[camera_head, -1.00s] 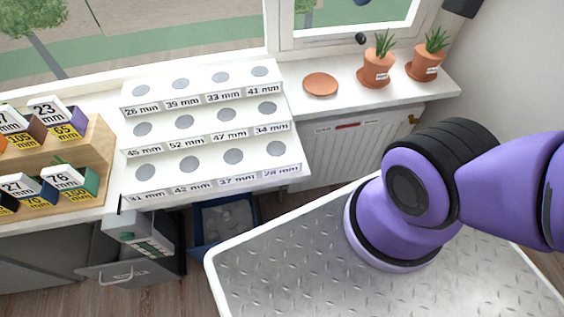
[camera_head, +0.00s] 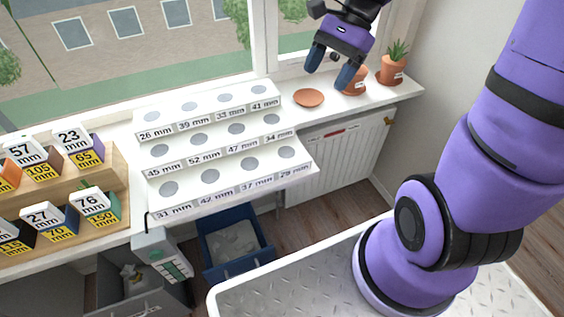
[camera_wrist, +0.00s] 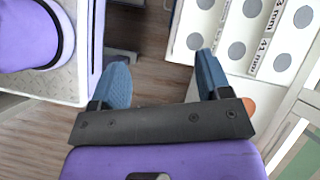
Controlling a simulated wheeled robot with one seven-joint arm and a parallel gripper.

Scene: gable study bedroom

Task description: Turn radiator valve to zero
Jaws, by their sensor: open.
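The white ribbed radiator (camera_head: 335,165) stands under the right part of the window sill. A small brass-coloured fitting (camera_head: 389,117), which may be the valve, sits at its upper right end; its setting is too small to read. My gripper (camera_head: 331,66) is open and empty, in front of the window and above the sill, its blue fingers pointing down. It is up and left of the fitting in the head view and apart from it. In the wrist view, my gripper (camera_wrist: 162,65) has nothing between its fingers; I cannot make out the valve there.
A blue bin (camera_head: 237,240) stands below. Open floor shows before the radiator.

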